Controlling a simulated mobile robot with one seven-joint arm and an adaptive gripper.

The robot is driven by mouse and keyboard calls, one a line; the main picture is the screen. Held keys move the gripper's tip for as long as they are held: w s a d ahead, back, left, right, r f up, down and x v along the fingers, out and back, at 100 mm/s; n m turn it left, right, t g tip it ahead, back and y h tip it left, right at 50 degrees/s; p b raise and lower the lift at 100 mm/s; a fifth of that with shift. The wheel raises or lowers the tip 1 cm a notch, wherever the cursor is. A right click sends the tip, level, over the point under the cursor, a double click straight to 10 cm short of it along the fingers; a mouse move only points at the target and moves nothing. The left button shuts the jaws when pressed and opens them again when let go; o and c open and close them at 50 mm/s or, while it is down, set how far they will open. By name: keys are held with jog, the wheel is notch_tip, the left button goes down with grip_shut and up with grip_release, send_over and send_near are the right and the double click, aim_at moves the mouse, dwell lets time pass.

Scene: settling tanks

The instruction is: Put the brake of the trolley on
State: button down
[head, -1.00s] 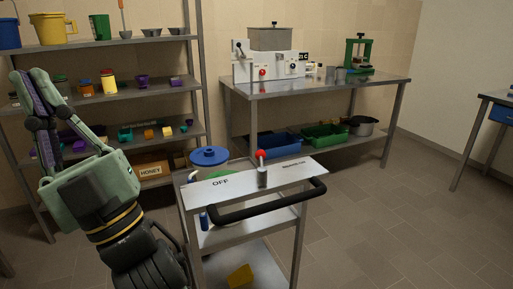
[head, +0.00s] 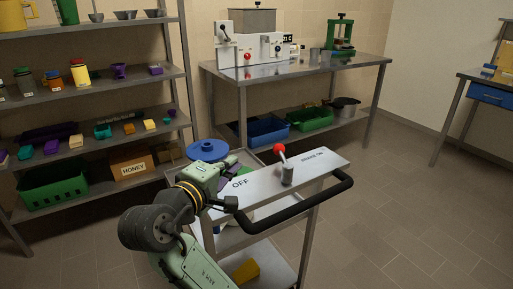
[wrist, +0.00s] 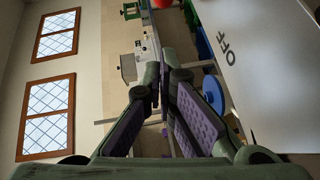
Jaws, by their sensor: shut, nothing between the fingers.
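The trolley (head: 250,207) stands in front of me with a pale top panel, marked OFF at the left and BRAKE ON at the right. Its brake lever (head: 287,160) has a red knob and leans slightly left, towards OFF. In the wrist view the red knob (wrist: 163,3) shows only at the top edge, and the panel (wrist: 280,70) fills the right side. My gripper (head: 228,172) is at the panel's left end, left of the lever and apart from it. In the wrist view its fingers (wrist: 160,65) are shut and empty. The fingertips are partly hidden in the head view.
A black handle (head: 295,207) runs along the trolley's near side. A blue-lidded container (head: 208,150) stands behind the panel's left end. A shelf rack (head: 100,85) is at the left and a steel table (head: 300,68) behind. Floor (head: 400,220) at the right is clear.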

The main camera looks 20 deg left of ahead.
jog(key=shift+w+d+f+p, duration=0.35)
jog(key=shift+w+d+p, duration=0.2)
jog(key=shift+w, duration=1.45)
jog(key=shift+w+d+f+p, duration=0.35)
jog(key=shift+w+d, duration=0.25)
jog(key=shift+w, duration=1.4)
jog(key=shift+w+d+f+p, duration=0.3)
jog(key=shift+w+d+p, duration=0.3)
jog(key=shift+w, duration=1.4)
jog(key=shift+d, duration=0.15)
